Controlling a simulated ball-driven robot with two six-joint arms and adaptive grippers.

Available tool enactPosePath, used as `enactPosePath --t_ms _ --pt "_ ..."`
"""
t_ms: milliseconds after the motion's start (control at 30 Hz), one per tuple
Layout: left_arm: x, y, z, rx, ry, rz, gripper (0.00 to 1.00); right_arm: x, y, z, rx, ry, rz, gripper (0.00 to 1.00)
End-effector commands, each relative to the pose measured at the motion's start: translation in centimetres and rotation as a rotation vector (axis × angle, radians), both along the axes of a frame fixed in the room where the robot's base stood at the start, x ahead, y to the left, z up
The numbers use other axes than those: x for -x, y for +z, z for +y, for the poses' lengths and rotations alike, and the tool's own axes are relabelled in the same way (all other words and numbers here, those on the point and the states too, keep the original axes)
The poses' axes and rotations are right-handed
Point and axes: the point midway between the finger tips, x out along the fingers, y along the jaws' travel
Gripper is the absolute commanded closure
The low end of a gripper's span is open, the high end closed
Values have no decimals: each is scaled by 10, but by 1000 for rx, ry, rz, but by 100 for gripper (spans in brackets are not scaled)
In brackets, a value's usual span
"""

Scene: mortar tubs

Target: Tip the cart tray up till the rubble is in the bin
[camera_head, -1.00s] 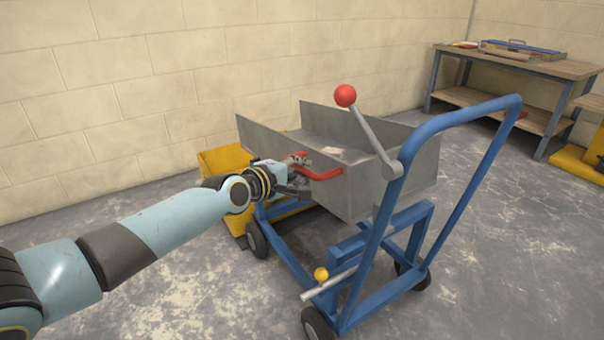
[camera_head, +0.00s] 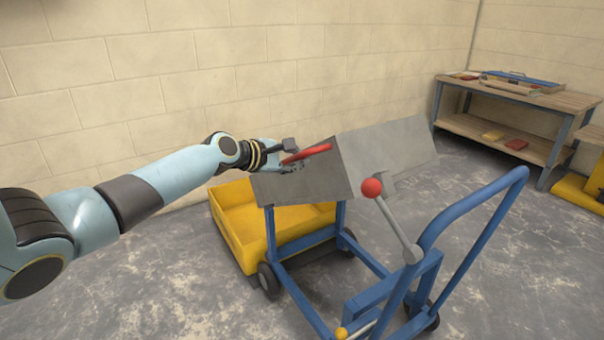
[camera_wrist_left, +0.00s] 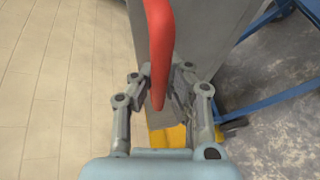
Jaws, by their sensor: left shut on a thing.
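The grey metal cart tray (camera_head: 388,150) is tipped steeply, its underside and side facing me. My left gripper (camera_head: 290,158) is shut on the red handle (camera_head: 312,152) on the tray's side. In the left wrist view the red handle (camera_wrist_left: 159,45) runs between the fingers of my left gripper (camera_wrist_left: 160,88). The yellow bin (camera_head: 229,238) stands on the floor at the far-left end of the cart, partly below the tray. I see no rubble; the tray's inside is hidden, and the part of the bin's inside that shows looks empty. My right gripper is not in view.
The blue cart frame (camera_head: 470,222) stands on wheels, with a red-knobbed lever (camera_head: 393,222) and a yellow-knobbed bar at the bottom. A block wall is behind. A wooden workbench (camera_head: 520,90) is at the back right.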

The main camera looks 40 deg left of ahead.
Motion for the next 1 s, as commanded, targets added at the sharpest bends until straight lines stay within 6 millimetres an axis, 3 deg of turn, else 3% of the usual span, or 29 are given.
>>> enactPosePath --t_ms 33,100,500,1000 --pt "-6 14 11 10 4 -6 100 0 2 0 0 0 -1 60" --pt "-11 22 21 40 3 7 100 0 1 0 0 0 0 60" --pt "-30 51 68 182 2 69 100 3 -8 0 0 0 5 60" --pt "-36 59 85 235 -1 95 100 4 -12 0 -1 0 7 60"
